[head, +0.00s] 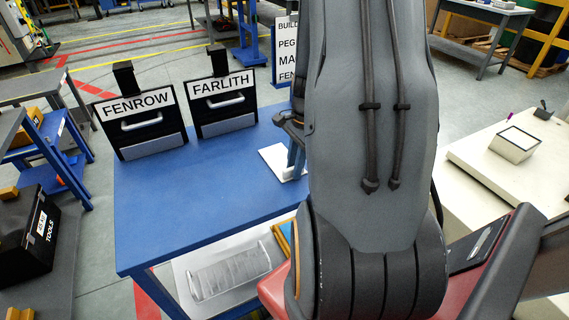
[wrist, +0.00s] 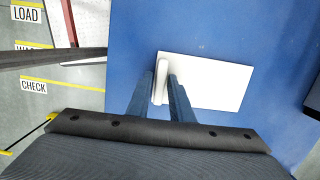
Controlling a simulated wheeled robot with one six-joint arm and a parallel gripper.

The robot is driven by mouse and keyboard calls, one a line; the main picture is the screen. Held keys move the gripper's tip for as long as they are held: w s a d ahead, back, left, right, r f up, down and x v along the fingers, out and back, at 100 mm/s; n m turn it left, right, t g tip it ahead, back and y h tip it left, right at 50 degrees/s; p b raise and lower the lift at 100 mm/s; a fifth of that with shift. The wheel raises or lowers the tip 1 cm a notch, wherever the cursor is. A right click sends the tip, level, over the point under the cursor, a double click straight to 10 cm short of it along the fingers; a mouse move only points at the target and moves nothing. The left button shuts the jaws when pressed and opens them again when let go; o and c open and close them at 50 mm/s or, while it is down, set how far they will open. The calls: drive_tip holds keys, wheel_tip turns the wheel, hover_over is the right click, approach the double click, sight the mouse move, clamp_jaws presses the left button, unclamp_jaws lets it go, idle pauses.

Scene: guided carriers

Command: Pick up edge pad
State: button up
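A white piece, which I take to be the edge pad (wrist: 218,82), lies on the blue table (wrist: 120,30). It has a flat plate and a narrow raised strip along its left side in the wrist view. It also shows in the head view (head: 272,157), partly hidden by my arm. My gripper (wrist: 161,85) is over its left end, with one blue finger on each side of the raised strip. The fingers are very close to the strip, but I cannot see whether they press on it. In the head view my gripper (head: 296,160) is mostly hidden behind my arm.
The table's front left is clear. A lower shelf holds a clear-looking tray (head: 229,276). A pale bench (head: 480,160) with a small box (head: 515,144) stands at the right.

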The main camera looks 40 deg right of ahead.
clamp_jaws()
drive_tip(key=shift+r, duration=0.15)
